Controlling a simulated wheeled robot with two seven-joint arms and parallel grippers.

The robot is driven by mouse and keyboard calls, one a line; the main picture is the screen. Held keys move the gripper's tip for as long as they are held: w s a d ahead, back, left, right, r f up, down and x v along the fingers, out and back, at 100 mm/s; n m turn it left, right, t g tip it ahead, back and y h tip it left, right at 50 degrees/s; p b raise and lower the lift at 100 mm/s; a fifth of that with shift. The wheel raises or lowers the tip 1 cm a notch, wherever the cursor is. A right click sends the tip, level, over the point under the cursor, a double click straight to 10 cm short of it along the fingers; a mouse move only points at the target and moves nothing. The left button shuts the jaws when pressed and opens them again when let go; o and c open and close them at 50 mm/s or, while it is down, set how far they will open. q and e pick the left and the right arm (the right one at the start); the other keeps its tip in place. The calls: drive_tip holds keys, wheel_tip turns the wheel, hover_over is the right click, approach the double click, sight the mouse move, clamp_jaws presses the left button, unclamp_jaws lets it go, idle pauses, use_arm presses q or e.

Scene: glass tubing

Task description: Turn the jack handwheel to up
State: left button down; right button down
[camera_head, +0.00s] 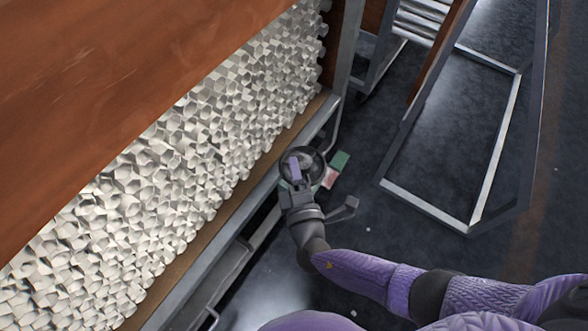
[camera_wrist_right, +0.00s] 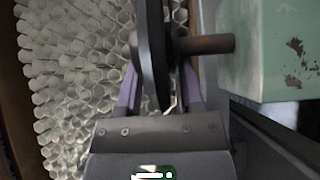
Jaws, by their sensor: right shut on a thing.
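The jack handwheel (camera_head: 318,160) is a dark round wheel beside the lower frame of the tube rack in the head view. In the right wrist view the handwheel (camera_wrist_right: 151,55) appears edge-on, on a brownish shaft (camera_wrist_right: 208,45) that runs into the worn green jack body (camera_wrist_right: 268,50). My right gripper (camera_head: 295,168) is at the wheel and hides part of it. Its purple fingers (camera_wrist_right: 160,88) lie on either side of the wheel's rim and are shut on it. My left gripper is not in view.
A rack packed with white glass tubes (camera_head: 170,165) fills the left, with a metal edge rail (camera_head: 235,205) below. An empty metal frame (camera_head: 425,208) stands at the right. Dark floor (camera_head: 400,255) lies between.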

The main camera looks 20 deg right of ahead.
drive_tip(key=n+y, duration=0.2)
drive_tip(key=y, duration=0.1)
drive_tip(key=n+g+y, duration=0.1)
drive_tip(key=n+y, duration=0.1)
drive_tip(key=y, duration=0.1)
drive_tip(key=d+n+g+y, duration=0.1)
drive_tip(key=n+y, duration=0.1)
drive_tip(key=y, duration=0.2)
drive_tip(key=shift+s+n, duration=0.3)
drive_tip(key=shift+s, duration=0.1)
drive_tip(key=n+g+y, duration=0.1)
drive_tip(key=y, duration=0.1)
drive_tip(key=n+g+y, duration=0.2)
drive_tip(key=shift+s+d, duration=0.1)
drive_tip(key=shift+d, duration=0.3)
drive_tip(key=shift+s+d+f+n+g+y, duration=0.1)
drive_tip(key=shift+d+n+g+y, duration=0.05)
drive_tip(key=shift+n+g+y, duration=0.6)
drive_tip(key=shift+d+f+n+g+y, duration=0.1)
drive_tip(key=shift+d+n+g+y, duration=0.05)
drive_tip(key=shift+n+g+y, duration=0.6)
drive_tip(key=shift+r+n+g, duration=0.1)
drive_tip(key=shift+n+g, duration=0.2)
drive_tip(key=shift+g, duration=0.2)
drive_tip(key=shift+d+r+y, duration=0.1)
drive_tip(key=shift+y, duration=0.2)
drive_tip(key=shift+c, duration=1.2)
unclamp_jaws()
